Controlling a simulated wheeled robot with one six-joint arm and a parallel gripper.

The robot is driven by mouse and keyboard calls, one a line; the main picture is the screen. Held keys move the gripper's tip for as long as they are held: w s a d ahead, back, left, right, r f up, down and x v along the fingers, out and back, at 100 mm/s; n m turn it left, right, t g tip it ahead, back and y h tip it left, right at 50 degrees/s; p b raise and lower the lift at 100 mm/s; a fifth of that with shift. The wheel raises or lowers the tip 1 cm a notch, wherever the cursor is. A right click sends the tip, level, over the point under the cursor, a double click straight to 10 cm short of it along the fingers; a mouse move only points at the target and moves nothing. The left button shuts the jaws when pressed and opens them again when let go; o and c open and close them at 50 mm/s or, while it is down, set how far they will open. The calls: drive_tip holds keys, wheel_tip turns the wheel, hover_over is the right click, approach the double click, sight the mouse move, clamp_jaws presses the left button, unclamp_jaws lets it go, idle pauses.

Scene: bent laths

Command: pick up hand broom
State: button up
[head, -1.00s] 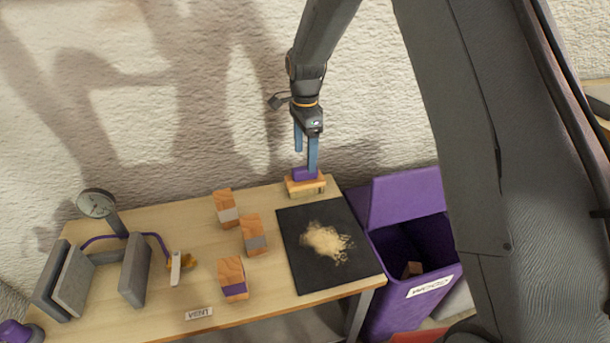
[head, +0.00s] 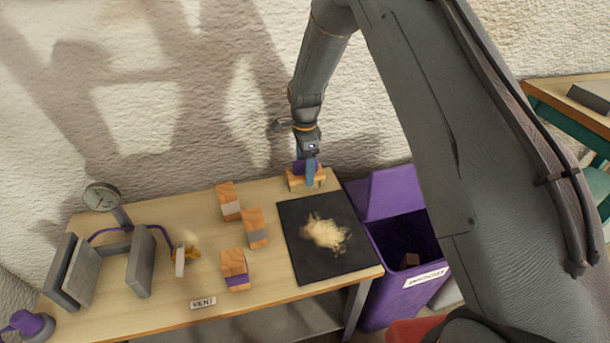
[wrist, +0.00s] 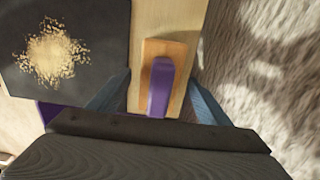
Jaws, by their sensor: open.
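The hand broom has a wooden block (head: 293,181) and a purple grip (wrist: 160,88). It lies at the back of the workbench, by the wall, just behind the black mat. My gripper (head: 306,175) is pointed down at it from above. In the wrist view the two blue fingers of my gripper (wrist: 158,95) are spread apart, one on each side of the broom. The purple grip lies between them, with space on both sides.
A black mat (head: 302,268) with a pile of sawdust (head: 326,233) lies in front of the broom. Several wood blocks (head: 255,226) stand to its left. A clamp-like fixture with a dial gauge (head: 101,197) is further left. An open purple bin (head: 375,287) stands right of the bench.

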drive_tip(key=c, duration=1.3)
drive_tip(key=shift+r, duration=0.1)
wheel_tip(320, 180, up, 10)
drive_tip(key=shift+f+b, duration=0.1)
drive_tip(key=shift+b, duration=0.45)
drive_tip(key=o, duration=0.6)
drive_tip(key=c, duration=0.3)
